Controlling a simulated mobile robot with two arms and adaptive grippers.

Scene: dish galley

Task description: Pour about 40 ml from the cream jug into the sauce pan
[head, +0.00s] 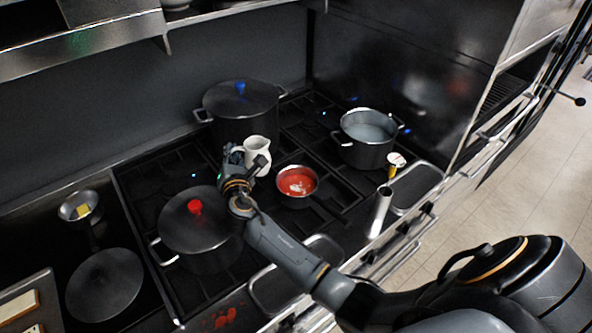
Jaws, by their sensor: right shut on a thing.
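The white cream jug (257,147) is in the head view, above the stove and just left of and behind the sauce pan. My right gripper (246,166) is shut on the jug from its near left side. The jug looks roughly upright, and no stream from it shows. The small sauce pan (297,200) sits on the grates to the right of the jug. It holds red sauce with a white streak on its surface. The jug's contents are hidden. My left gripper is not in view.
A pot with a red-knobbed lid (197,228) stands close to my right gripper. A blue-knobbed pot (240,100) stands behind, and an open pot (367,152) stands right. A steel cylinder (380,210) is at the front edge. A small pan with yellow contents (80,206) is left.

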